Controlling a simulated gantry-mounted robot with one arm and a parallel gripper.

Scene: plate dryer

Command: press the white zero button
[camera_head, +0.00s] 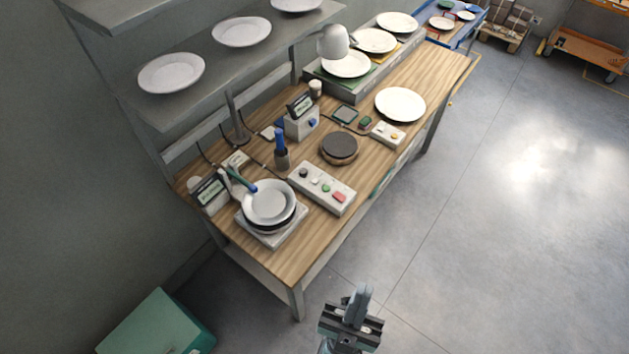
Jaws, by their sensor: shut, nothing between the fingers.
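A pale control box (321,204) with a row of buttons lies near the front edge of the wooden table. A small white button (315,180) shows faintly on it, between a black knob (304,172) and a green button (326,188); a red button (338,197) is at the right end. Any label is too small to read. A second pale box (379,136) farther back has a light button and an orange one. My gripper (361,291) is shut and empty, in front of the table over the floor, well apart from both boxes.
A scale (276,241) bearing stacked plates stands left of the control box. A dark round disc (338,147), a cup with a blue-handled tool (281,157) and a white plate (400,104) stand behind it. The floor (470,240) right of the table is clear.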

